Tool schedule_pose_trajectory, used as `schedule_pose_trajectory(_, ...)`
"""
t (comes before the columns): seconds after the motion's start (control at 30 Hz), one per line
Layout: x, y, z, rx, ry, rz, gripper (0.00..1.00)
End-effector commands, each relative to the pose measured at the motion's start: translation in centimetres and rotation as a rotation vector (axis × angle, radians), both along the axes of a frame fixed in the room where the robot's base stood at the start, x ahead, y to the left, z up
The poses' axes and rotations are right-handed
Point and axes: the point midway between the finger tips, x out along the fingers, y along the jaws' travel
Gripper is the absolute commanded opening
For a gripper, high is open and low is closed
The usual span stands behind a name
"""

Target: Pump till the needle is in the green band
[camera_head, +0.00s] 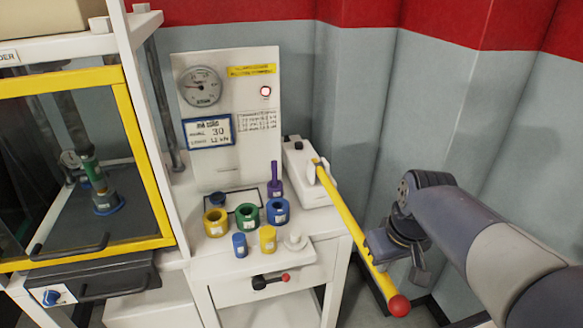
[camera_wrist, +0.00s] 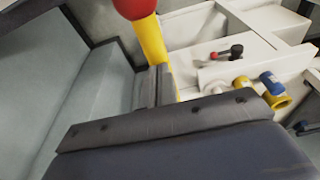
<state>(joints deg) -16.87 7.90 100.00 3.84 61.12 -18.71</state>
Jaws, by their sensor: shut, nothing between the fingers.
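The pump's yellow lever (camera_head: 341,213) slopes from the white pump body (camera_head: 303,168) down to a red ball end (camera_head: 398,305). My gripper (camera_head: 381,250) is shut and empty, right beside the lever's lower half. In the wrist view my closed fingers (camera_wrist: 155,86) are close to the yellow lever (camera_wrist: 151,41), with the red ball (camera_wrist: 133,7) beyond; I cannot tell whether they touch. The round gauge (camera_head: 201,87) is on the upright white panel. Its needle seems to point left, but the green band is too small to make out.
Several coloured rings and cylinders, including a green ring (camera_head: 248,213), stand on the white bench (camera_head: 215,260). A drawer with a red-tipped handle (camera_head: 270,281) is below. A yellow-framed glass cabinet (camera_head: 131,150) is at left. Grey wall panels (camera_head: 437,110) rise behind my arm.

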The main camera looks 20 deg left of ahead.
Motion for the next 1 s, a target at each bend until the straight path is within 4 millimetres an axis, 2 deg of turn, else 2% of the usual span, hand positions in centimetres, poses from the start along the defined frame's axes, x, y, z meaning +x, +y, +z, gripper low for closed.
schedule_pose_trajectory(0.03, -0.1, 0.0, -0.9, 0.000, 0.002, 0.000, 0.00)
schedule_pose_trajectory(0.5, -0.2, -0.1, -5.0, -0.001, 0.004, -0.001, 0.00)
schedule_pose_trajectory(1.0, -0.2, -0.1, -4.9, -0.001, 0.003, 0.000, 0.00)
